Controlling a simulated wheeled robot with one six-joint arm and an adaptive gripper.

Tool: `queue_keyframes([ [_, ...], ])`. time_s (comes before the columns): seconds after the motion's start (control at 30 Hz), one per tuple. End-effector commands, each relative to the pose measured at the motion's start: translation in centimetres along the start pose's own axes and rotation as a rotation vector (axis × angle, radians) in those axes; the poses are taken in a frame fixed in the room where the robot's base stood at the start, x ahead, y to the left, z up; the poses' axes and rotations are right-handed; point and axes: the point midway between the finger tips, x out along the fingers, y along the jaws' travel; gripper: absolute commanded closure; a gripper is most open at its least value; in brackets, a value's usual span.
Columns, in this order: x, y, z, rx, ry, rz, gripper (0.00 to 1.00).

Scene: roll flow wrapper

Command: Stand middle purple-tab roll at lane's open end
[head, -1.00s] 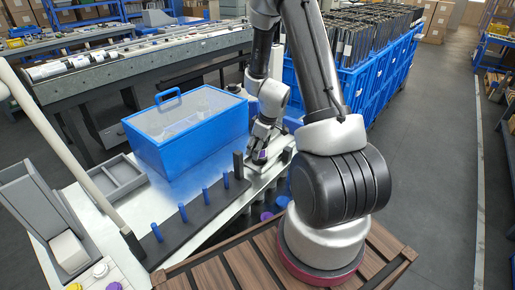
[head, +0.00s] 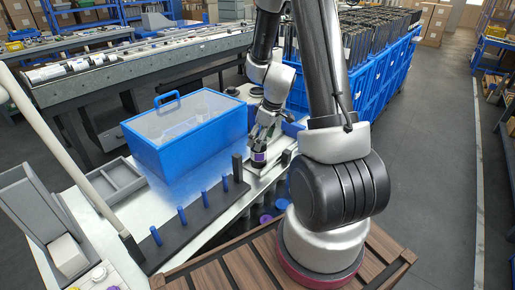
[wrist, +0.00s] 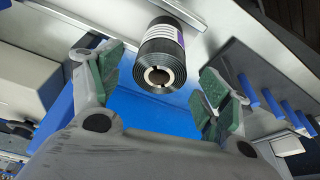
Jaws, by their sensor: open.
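A black roll with a purple and white band (head: 259,158) stands upright on the pale metal surface just right of the dark post. The wrist view shows the same roll (wrist: 166,45) with its ringed end and hollow core facing me, beside a metal rail. My gripper (head: 263,142) is just above the roll in the head view. In the wrist view its green-padded fingers (wrist: 164,87) are spread wide, one on each side of the roll's near end, with clear gaps. Nothing is held. The lane's open end is not clearly identifiable.
A dark strip with blue pegs (head: 196,214) runs along the table, ending at a dark post (head: 238,167). A blue clear-lidded box (head: 188,150) stands behind it. Purple-topped items (head: 266,217) sit low in the dark gap near my base. Blue crates (head: 375,75) stand behind my arm.

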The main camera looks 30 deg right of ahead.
Motion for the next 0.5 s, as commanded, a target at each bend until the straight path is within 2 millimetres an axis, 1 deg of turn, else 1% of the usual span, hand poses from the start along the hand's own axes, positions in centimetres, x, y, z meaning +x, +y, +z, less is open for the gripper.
queue_keyframes([
  [0.03,-1.2,0.1,-0.1,-0.001,0.004,0.003,0.23],
  [0.1,-2.6,0.0,-0.1,-0.001,0.002,0.002,0.23],
  [0.2,-4.1,0.0,-0.1,-0.001,0.003,0.001,0.23],
  [0.37,-5.8,-0.2,-0.2,0.004,0.003,0.001,0.23],
  [0.47,-8.3,-1.3,-0.7,0.024,0.015,0.007,0.23],
  [0.5,-9.8,-2.0,-1.0,0.038,0.021,0.01,0.23],
])
